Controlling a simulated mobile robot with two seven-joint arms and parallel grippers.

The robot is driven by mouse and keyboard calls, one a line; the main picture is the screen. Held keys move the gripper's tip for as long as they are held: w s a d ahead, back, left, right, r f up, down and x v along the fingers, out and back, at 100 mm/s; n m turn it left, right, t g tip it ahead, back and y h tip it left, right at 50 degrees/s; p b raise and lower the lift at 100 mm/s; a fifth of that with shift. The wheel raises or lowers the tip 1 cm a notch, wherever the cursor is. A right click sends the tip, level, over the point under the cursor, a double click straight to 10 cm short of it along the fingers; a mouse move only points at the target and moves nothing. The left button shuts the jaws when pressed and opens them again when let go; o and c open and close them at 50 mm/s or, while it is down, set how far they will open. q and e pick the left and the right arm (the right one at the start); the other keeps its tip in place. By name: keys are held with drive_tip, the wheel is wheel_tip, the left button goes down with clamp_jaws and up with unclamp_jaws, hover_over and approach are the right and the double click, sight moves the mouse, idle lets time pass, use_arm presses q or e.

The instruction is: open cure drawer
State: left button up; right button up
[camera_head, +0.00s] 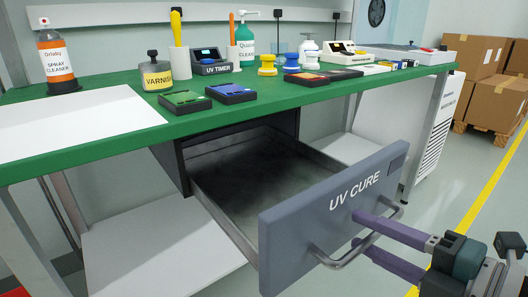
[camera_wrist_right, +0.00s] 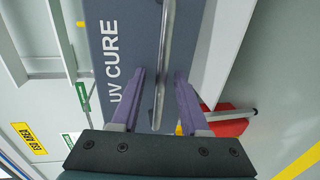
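The cure drawer, with a grey front marked UV CURE (camera_head: 335,215), is pulled well out from under the green bench, and its dark interior (camera_head: 262,170) looks empty. The front also shows in the right wrist view (camera_wrist_right: 125,45). Its metal bar handle (camera_head: 345,258) spans the front. My right gripper (camera_head: 360,229) is at the handle, with its two purple fingers apart. In the right wrist view, the handle bar (camera_wrist_right: 163,60) runs between the open fingers, with gaps visible on both sides. My left gripper is not in view.
The green bench top (camera_head: 310,95) carries a varnish jar (camera_head: 156,76), a UV timer (camera_head: 210,62), bottles and several small parts. A white lower shelf (camera_head: 150,250) lies beneath. Cardboard boxes (camera_head: 495,100) stand at the right. The floor between is clear.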

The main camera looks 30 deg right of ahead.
drive_tip(key=a+p+v, duration=0.1)
drive_tip(key=v, duration=0.9)
drive_tip(key=shift+d, duration=0.45)
drive_tip(key=w+r+m+g+h+p, duration=0.5)
drive_tip(key=r+m+p, duration=0.6)
drive_tip(key=r+p, duration=0.45)
drive_tip(key=s+a+r+m+g+y+p, duration=0.2)
drive_tip(key=s+a+r+m+g+p, duration=0.15)
drive_tip(key=a+r+p, duration=0.4)
drive_tip(key=s+a+r+m+g+y+p, duration=0.25)
drive_tip(key=a+r+g+p, duration=0.2)
drive_tip(key=r+p, duration=0.45)
wheel_tip(320, 180, up, 34)
drive_tip(key=t+p, duration=0.1)
drive_tip(key=p, duration=3.5)
drive_tip(key=shift+d+h, duration=0.15)
drive_tip(key=shift+h, duration=0.2)
